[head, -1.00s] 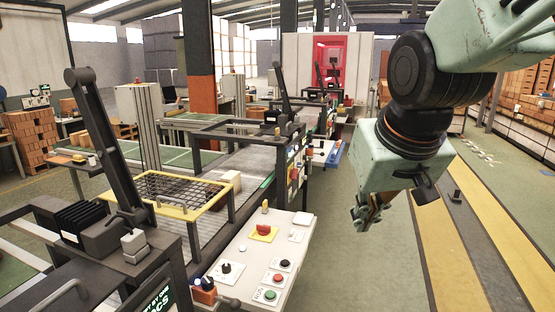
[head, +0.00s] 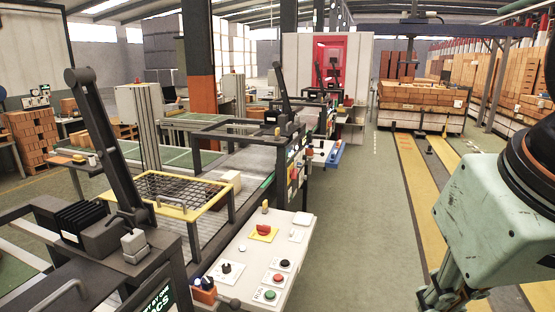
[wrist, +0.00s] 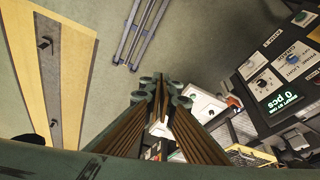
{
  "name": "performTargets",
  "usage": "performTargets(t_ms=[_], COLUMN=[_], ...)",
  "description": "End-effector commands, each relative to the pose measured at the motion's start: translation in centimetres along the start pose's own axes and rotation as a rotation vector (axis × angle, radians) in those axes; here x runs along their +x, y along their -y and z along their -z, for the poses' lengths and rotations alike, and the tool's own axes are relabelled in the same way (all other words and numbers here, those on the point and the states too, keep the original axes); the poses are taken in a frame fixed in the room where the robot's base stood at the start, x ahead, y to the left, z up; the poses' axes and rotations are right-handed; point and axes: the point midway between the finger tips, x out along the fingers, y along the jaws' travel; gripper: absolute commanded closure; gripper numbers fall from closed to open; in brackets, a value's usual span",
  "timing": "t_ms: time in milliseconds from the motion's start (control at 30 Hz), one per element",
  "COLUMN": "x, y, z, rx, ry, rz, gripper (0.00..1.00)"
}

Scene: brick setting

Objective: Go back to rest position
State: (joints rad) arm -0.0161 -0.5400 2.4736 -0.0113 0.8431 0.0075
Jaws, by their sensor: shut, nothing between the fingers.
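My gripper (head: 445,296) shows in part at the lower right of the head view, under the pale green wrist housing. It hangs over the floor, to the right of the control panel and apart from it. The wrist view shows its fingers (wrist: 160,88) close together with nothing held between them. The fingers cover part of the panel area behind them in that view. The rest of my arm runs out of the head view at the right edge.
A white control panel (head: 252,270) with red, green and black buttons stands at the lower middle. A conveyor (head: 200,200) with a yellow-framed mesh tray (head: 178,193) lies left of it. Stacked bricks (head: 425,95) stand at the back right. The green aisle floor (head: 365,220) is clear.

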Motion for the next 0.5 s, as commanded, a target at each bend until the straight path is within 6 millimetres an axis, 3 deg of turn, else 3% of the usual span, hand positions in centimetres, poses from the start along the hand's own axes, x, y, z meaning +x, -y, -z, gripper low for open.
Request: performTargets(t_ms=[200,500], x=[-0.7,-0.8], y=[-0.1,-0.1], z=[-2.9,-3.8], rx=[0.011,0.014], ry=[0.016,0.023], rz=[0.001,0.002], gripper=[1.0,1.0])
